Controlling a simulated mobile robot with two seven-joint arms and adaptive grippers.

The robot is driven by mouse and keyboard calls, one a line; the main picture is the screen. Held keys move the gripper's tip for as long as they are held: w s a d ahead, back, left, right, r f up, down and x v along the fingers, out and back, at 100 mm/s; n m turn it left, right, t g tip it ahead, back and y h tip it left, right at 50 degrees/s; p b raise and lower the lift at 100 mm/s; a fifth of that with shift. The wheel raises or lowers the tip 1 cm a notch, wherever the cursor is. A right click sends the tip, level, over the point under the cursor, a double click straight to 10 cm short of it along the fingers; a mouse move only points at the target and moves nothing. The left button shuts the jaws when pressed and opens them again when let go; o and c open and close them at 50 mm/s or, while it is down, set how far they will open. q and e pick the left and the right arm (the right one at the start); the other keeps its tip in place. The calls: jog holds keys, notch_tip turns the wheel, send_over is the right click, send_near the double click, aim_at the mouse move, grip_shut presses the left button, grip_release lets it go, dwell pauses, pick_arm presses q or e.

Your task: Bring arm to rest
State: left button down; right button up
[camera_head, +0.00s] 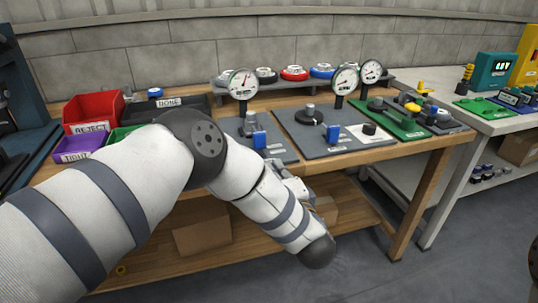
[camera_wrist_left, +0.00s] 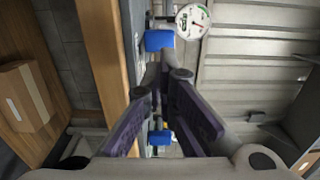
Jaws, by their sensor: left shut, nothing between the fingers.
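My left arm (camera_head: 110,195) comes in from the left and bends at a dark joint, with its forearm slanting down to the right in front of the workbench (camera_head: 345,165). My left gripper is mostly hidden behind that forearm in the head view. In the left wrist view its two dark fingers (camera_wrist_left: 162,88) are shut, with nothing held between them. Beyond the fingers are a blue block (camera_wrist_left: 160,40) and a round white gauge (camera_wrist_left: 193,21). My right gripper is not in view.
The bench carries a red bin (camera_head: 93,109), a purple bin (camera_head: 76,148), a dark tray (camera_head: 190,103), grey plates and gauges (camera_head: 243,84). A cardboard box (camera_head: 203,235) is on the lower shelf. A second table (camera_head: 480,125) stands right.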

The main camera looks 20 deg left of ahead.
pick_arm(q)
jog(key=s+f+n+g+h, duration=0.3)
jog(key=s+f+g+h, duration=0.45)
jog(key=s+f, duration=1.3)
jog(key=s+a+n+g, duration=0.2)
jog(key=s+n+g, duration=0.1)
jog(key=s, duration=0.7)
jog(key=s+a+f+n+g+h, duration=0.1)
jog(key=s+a+n+g, duration=0.1)
jog(key=s, duration=0.8)
jog(key=s+a+n+g+h, duration=0.1)
jog(key=s+a+n+g, duration=0.2)
jog(key=s, duration=0.7)
jog(key=shift+s+f+n+g+p, duration=0.3)
jog(key=shift+f+g+p, duration=0.1)
jog(key=shift+g, duration=0.65)
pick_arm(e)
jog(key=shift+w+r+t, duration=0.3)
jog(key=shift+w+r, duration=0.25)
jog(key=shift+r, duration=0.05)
pick_arm(q)
jog(key=shift+h, duration=0.25)
jog(key=shift+w, duration=0.15)
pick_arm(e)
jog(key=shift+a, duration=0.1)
